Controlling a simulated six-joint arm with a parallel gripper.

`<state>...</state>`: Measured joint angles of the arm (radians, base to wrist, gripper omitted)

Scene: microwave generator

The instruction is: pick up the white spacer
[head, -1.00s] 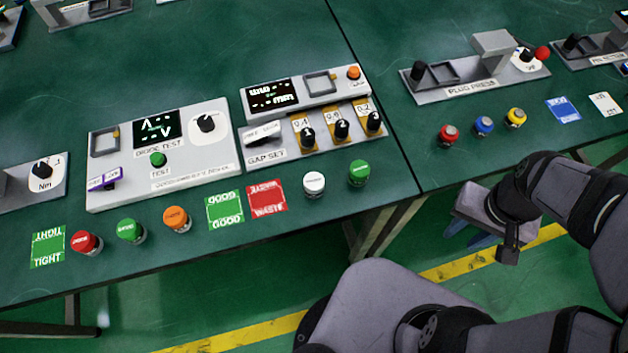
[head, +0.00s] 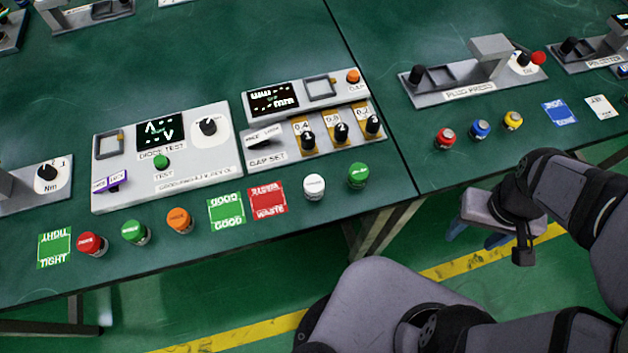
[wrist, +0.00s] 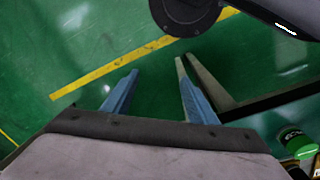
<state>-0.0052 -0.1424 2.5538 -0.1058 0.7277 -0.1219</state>
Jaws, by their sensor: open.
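The white spacer (head: 314,187) stands upright near the front edge of the green bench, between the red WASTE card and a green-capped spacer (head: 358,176). I do not make it out in the wrist view. My gripper (head: 474,238) is below and to the right of it in the head view, off the bench's front edge. Its blue fingers are spread with nothing between them, and they also show in the wrist view (wrist: 157,75) over the green floor. A green-capped piece (wrist: 293,140) shows at that view's right edge.
The GAP SET fixture (head: 310,118) stands behind the white spacer. The red WASTE card (head: 267,201) and green GOOD card (head: 226,212) lie to its left, with an orange-capped piece (head: 180,220) beyond. Bench legs (head: 385,230) stand under the front edge.

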